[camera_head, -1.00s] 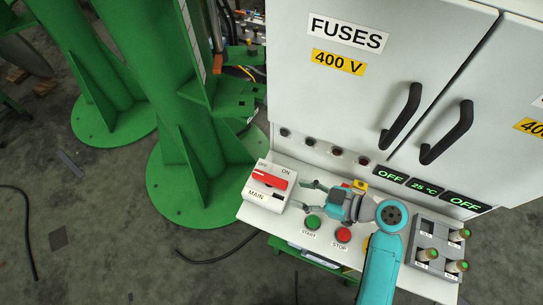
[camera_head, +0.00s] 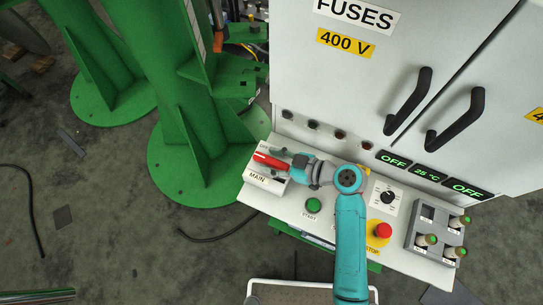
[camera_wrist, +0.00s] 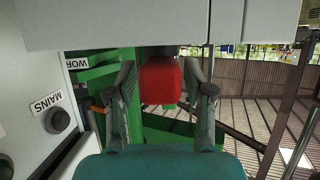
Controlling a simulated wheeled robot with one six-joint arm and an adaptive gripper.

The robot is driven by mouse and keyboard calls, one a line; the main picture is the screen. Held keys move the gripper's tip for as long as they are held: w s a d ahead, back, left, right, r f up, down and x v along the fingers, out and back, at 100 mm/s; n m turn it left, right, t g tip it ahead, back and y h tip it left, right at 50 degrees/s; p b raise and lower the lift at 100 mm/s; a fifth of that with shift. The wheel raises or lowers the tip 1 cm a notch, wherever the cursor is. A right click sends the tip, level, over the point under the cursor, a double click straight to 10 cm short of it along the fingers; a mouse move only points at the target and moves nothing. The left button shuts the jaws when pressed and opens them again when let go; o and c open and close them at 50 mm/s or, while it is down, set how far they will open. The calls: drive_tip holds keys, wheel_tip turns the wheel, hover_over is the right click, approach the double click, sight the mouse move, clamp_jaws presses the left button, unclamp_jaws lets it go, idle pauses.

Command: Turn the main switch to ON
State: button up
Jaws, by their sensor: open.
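The main switch is a white box with a red handle (camera_head: 270,160) at the left end of the control panel in the head view. Its MAIN label (camera_head: 262,178) shows; the arm hides much of its top, and I cannot read the ON mark. My gripper (camera_head: 284,160) is open and reaches the switch from the right. In the wrist view the red handle (camera_wrist: 161,80) lies between the two fingers of my gripper (camera_wrist: 161,72). Small gaps seem to remain on both sides; I cannot tell whether either finger touches it.
A green START button (camera_head: 313,205), a red STOP button (camera_head: 383,230) and a black rotary knob (camera_head: 388,197) sit on the panel (camera_head: 345,228). A grey block (camera_head: 441,231) with several fuses is at the right. The cabinet (camera_head: 400,60) rises behind; a green column (camera_head: 195,130) stands at left.

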drive_tip(key=shift+w+a+f, duration=0.1)
drive_tip(key=shift+a, duration=0.2)
